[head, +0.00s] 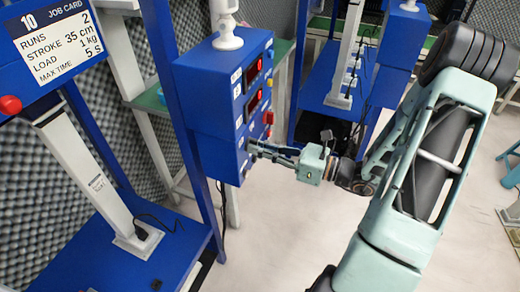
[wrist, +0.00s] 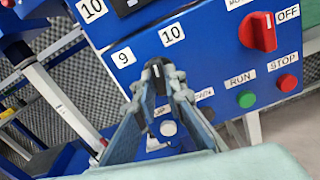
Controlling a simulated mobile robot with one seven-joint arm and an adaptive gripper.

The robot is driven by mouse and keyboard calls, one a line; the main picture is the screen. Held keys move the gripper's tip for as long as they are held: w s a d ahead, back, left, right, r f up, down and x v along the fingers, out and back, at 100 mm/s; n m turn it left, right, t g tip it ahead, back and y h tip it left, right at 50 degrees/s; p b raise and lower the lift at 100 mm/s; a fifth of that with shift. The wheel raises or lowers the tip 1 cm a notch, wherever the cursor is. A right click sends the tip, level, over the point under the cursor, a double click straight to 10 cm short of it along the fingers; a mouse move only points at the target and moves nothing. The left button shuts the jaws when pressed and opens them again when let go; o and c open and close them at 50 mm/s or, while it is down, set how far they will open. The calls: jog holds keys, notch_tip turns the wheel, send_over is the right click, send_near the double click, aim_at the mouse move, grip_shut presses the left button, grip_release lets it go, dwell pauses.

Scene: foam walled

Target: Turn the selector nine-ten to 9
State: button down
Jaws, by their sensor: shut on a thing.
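The selector nine-ten is a small black knob (wrist: 158,86) with a white pointer mark, low on the blue control box front (wrist: 205,62). A 9 label (wrist: 123,57) is up and left of it, and a 10 label (wrist: 171,34) is above it. The mark points up the panel between the labels; which one it is set to I cannot tell. My gripper (wrist: 160,80) is shut on the knob, with fingers on both sides hiding most of it. In the head view my gripper (head: 256,150) reaches the lower front of the box (head: 212,95).
A red switch (wrist: 258,32) beside OFF, a green RUN button (wrist: 246,98) and a red STOP button (wrist: 286,82) are right of the knob. A white round button (wrist: 168,128) is just below. A job card (head: 65,42) headed 10 hangs at the left.

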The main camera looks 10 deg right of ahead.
jog(key=shift+f+n+b, duration=0.1)
jog(key=shift+n+b, duration=1.65)
jog(key=shift+n, duration=2.15)
jog(key=shift+d+n, duration=0.1)
jog(key=shift+n, duration=0.2)
jog(key=c, duration=2)
grip_release()
jog(key=v, duration=1.2)
jog(key=shift+w, duration=0.1)
